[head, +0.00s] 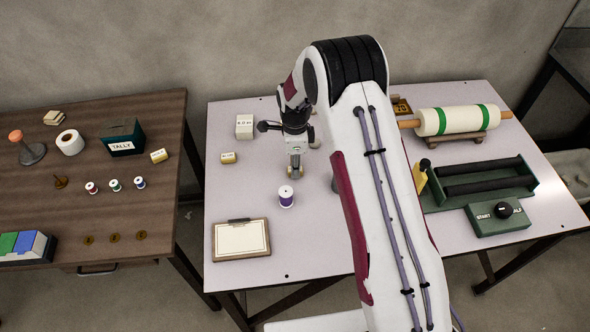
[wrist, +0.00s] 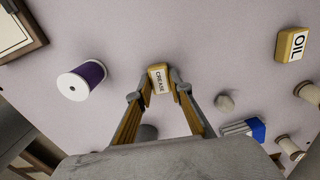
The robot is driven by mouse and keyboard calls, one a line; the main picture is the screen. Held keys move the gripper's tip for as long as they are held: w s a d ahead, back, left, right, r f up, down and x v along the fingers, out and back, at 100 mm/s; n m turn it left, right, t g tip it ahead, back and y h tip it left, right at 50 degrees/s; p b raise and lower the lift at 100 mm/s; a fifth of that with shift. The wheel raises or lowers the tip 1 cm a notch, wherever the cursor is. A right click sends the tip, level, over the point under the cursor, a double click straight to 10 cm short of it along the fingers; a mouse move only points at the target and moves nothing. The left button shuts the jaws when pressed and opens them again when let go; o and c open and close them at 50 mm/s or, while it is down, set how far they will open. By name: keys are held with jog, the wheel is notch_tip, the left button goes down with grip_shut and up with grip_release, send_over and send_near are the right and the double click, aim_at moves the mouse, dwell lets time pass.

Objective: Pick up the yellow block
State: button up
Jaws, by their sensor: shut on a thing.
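The yellow block (wrist: 153,76), with a white label reading CREASE, sits between the fingertips of my gripper (wrist: 159,85) in the wrist view. The fingers are shut on its sides. In the head view my gripper (head: 295,171) points down at the light table, just behind the purple spool (head: 286,197); the block is too small and covered there to make out clearly. I cannot tell whether it touches the table or is slightly raised. The spool also shows in the wrist view (wrist: 82,81), left of the block and apart from it.
Another yellow block (wrist: 291,44) labelled OIL lies apart on the light table (head: 240,192). A clipboard (head: 241,239) lies front left and a white box (head: 244,127) stands behind. A fabric roll (head: 452,119) and green roller device (head: 488,180) are on the right.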

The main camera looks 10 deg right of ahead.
notch_tip(320, 180, up, 10)
dwell(0.9)
jog(key=shift+n, duration=0.3)
dwell(0.6)
